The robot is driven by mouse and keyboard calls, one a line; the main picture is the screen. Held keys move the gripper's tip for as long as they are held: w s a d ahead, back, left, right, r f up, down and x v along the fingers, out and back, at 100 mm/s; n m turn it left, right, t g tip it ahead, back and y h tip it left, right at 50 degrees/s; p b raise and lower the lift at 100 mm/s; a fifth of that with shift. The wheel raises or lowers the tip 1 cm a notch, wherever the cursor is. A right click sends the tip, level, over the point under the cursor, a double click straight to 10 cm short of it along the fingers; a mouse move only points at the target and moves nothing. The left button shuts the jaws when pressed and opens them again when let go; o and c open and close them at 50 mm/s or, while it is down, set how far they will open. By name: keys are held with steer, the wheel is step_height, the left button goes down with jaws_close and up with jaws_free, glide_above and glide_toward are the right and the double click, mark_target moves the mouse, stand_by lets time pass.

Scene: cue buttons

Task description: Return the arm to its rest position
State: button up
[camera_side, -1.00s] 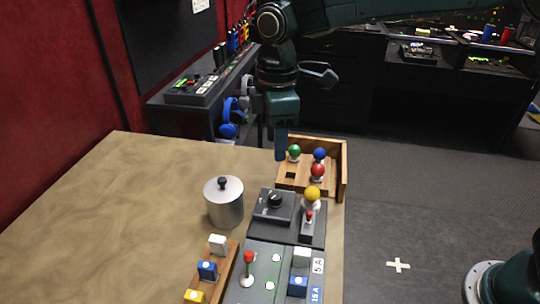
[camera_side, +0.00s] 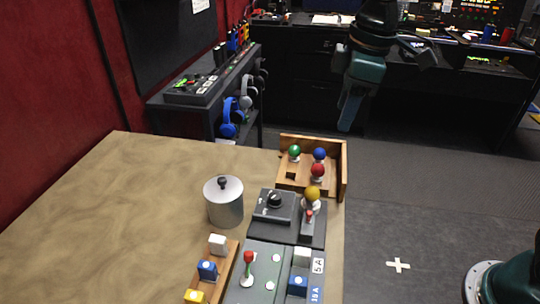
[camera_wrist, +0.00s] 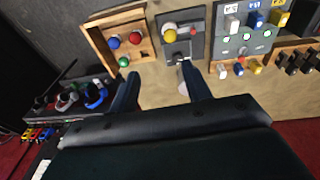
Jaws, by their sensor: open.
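My gripper (camera_side: 347,112) hangs in the air at the upper right of the side view, beyond the table's far right corner and clear of the wooden box. In the wrist view my gripper (camera_wrist: 160,88) shows its two fingers spread apart with nothing held between them. The wooden box (camera_side: 343,170) at the table's far edge holds a green ball (camera_side: 294,151), a blue ball (camera_side: 319,154) and a red ball (camera_side: 317,170). A yellow ball (camera_side: 312,193) sits on the dark panel with the black knob (camera_side: 274,200).
A lidded metal pot (camera_side: 224,205) stands on the table (camera_side: 120,220). A grey panel (camera_side: 262,262) with a red-tipped lever is at the front, beside a wooden rack (camera_side: 221,277) of coloured blocks. A shelf with headphones (camera_side: 229,130) stands behind.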

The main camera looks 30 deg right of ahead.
steer(key=s+d+f+m+t, duration=0.1)
steer(key=s+d+m, duration=0.3)
steer(key=s, duration=0.5)
steer(key=s+d+m+t, duration=0.2)
steer(key=s+d+m, duration=0.3)
steer(key=s, duration=0.5)
steer(key=shift+d+f+t+h, duration=0.3)
steer(key=shift+d+f+t, duration=0.1)
steer(key=shift+d, duration=0.85)
